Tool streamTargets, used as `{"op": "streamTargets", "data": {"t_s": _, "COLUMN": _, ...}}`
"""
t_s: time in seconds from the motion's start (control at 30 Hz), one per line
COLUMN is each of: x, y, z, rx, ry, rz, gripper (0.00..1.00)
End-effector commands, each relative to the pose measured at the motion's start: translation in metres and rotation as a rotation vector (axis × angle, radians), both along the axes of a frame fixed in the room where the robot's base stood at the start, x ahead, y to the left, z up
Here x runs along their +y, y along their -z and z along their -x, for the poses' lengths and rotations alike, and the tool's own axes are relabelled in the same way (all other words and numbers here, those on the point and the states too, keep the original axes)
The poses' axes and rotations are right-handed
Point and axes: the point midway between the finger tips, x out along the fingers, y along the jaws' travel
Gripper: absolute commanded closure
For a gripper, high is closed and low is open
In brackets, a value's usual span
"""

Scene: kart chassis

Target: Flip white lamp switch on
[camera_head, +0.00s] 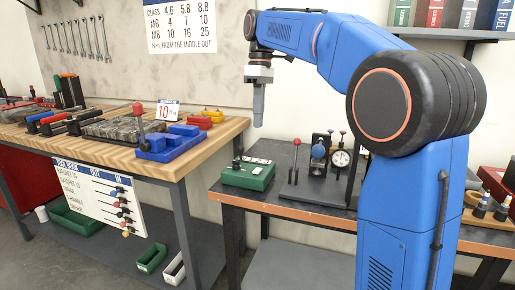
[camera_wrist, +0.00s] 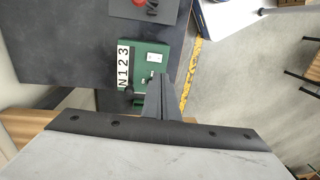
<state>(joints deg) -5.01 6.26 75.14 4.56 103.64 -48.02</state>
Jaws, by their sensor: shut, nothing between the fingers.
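A green box (camera_head: 245,178) stands at the left end of the dark bench in the head view, and it also shows in the wrist view (camera_wrist: 137,50).
Right of the box stand a red-knobbed lever (camera_head: 294,160) and a dial gauge (camera_head: 341,159). The bench's front edge (camera_head: 290,208) is close to the box.

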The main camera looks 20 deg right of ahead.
Motion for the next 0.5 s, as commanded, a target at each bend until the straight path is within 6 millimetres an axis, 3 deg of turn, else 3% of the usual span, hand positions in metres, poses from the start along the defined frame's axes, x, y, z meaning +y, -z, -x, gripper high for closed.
{"op": "streamTargets", "data": {"t_s": 0.27, "x": 0.000, "y": 0.006, "z": 0.000, "rx": 0.001, "ry": 0.000, "rz": 0.000, "gripper": 1.00}}
{"op": "streamTargets", "data": {"t_s": 0.5, "x": 0.003, "y": 0.040, "z": 0.004, "rx": 0.004, "ry": 0.000, "rz": 0.000, "gripper": 1.00}}
